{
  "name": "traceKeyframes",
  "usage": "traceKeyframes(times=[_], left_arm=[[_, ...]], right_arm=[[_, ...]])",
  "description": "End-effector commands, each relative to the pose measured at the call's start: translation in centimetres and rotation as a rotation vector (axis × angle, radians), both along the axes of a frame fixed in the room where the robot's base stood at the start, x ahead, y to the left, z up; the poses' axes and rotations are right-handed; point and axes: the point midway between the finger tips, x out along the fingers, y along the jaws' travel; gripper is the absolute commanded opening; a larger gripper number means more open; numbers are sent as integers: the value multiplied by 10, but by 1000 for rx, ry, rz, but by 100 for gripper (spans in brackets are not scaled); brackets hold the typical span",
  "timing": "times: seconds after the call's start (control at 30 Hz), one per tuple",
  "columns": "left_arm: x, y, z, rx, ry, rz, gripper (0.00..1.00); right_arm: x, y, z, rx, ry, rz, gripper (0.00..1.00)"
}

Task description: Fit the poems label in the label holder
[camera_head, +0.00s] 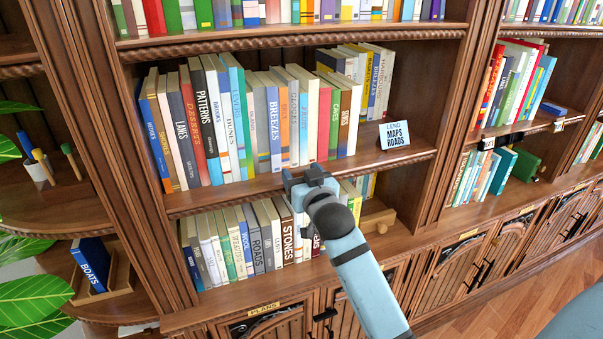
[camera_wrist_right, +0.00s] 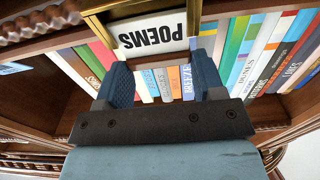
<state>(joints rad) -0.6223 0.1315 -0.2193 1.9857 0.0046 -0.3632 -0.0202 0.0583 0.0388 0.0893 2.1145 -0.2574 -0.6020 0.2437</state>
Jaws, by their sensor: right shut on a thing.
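The white poems label (camera_wrist_right: 152,34) shows upside down in the right wrist view, just beyond my right gripper's fingertips. A brass label holder (camera_wrist_right: 97,30) borders it at the side; I cannot tell whether the label is fully seated or only in front of it. My right gripper (camera_wrist_right: 162,64) is shut on the label, a finger near each side of it. In the head view, my right gripper (camera_head: 309,181) is at the front edge of the middle shelf and hides the label and holder. My left gripper is not in view.
Rows of books (camera_head: 230,120) stand behind and above the shelf edge (camera_head: 240,188), with more books (camera_head: 240,240) below. A blue Boats book (camera_head: 92,264) sits at lower left. The floor (camera_head: 510,300) is clear at lower right.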

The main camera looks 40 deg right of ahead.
Motion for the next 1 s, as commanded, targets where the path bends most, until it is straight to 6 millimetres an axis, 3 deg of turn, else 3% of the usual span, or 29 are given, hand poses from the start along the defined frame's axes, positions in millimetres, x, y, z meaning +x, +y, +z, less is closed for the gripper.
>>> traceKeyframes(times=[0.5, 0.53, 0.63, 1.0], left_arm=[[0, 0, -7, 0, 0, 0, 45], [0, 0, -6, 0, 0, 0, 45], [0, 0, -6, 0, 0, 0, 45], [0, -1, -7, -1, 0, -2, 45]], right_arm=[[-3, 1, -13, 0, -1, 0, 40], [-3, 1, -12, 0, -1, 0, 70], [-2, 1, -12, 0, -1, 0, 92], [-7, 2, -13, 0, -1, 0, 92]])
